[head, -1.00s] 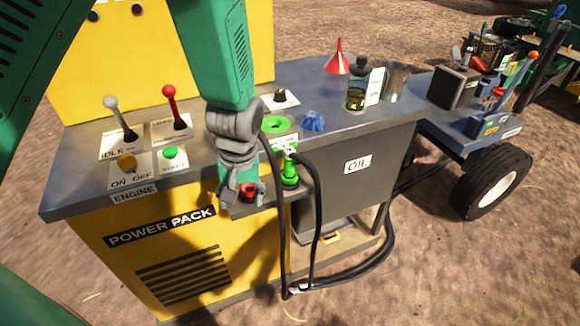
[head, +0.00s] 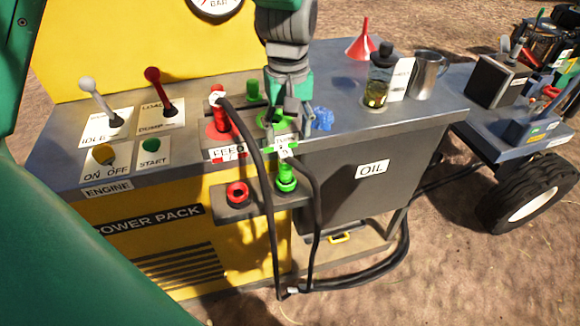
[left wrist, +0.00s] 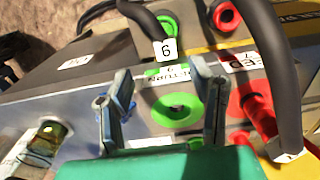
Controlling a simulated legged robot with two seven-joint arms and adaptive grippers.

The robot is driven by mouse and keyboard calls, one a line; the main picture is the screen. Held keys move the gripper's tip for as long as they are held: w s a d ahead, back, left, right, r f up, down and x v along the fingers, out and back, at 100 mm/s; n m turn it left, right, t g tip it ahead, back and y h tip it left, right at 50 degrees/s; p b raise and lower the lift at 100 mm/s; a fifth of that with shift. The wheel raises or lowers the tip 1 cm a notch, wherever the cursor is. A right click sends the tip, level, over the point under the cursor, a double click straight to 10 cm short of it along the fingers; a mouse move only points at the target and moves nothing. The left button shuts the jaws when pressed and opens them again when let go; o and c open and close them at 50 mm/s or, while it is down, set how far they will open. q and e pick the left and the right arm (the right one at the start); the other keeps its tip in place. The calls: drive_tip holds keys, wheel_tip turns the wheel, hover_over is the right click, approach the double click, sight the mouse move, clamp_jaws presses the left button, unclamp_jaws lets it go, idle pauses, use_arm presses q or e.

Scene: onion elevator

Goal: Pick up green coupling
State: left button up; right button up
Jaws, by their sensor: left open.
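The green coupling (head: 286,180) stands upright in the small front shelf, with a black hose and a tag at its top. It also shows at the top of the left wrist view (left wrist: 168,26), partly hidden by the hose. My left gripper (head: 282,117) is open and empty, pointing down above the green socket on the panel top, behind the coupling. In the left wrist view its two fingers (left wrist: 162,98) stand apart with the green socket (left wrist: 178,109) showing between them. The fingers are apart from the coupling. My right gripper is not in view.
A red coupling (head: 220,120) with a black hose stands beside the gripper on the left. An empty red socket (head: 237,193) is in the front shelf. A blue crumpled rag (head: 323,118), glass jar (head: 378,86), metal cup (head: 426,76) and red funnel (head: 364,40) stand to the right.

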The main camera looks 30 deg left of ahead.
sight(287, 149)
use_arm(q)
wheel_tip(287, 149, down, 4)
drive_tip(key=shift+w+f+b, duration=0.15)
drive_tip(key=shift+f+b, duration=0.1)
drive_tip(key=shift+b, duration=0.1)
drive_tip(key=shift+a+f, duration=0.15)
drive_tip(key=shift+f, duration=0.15)
drive_tip(key=f, duration=0.1)
drive_tip(key=f+b, duration=0.1)
drive_tip(key=f, duration=0.1)
drive_tip(key=s+f, duration=0.1)
drive_tip(key=f, duration=0.1)
drive_tip(key=shift+b, duration=0.35)
drive_tip(key=shift+r, duration=0.15)
clamp_jaws()
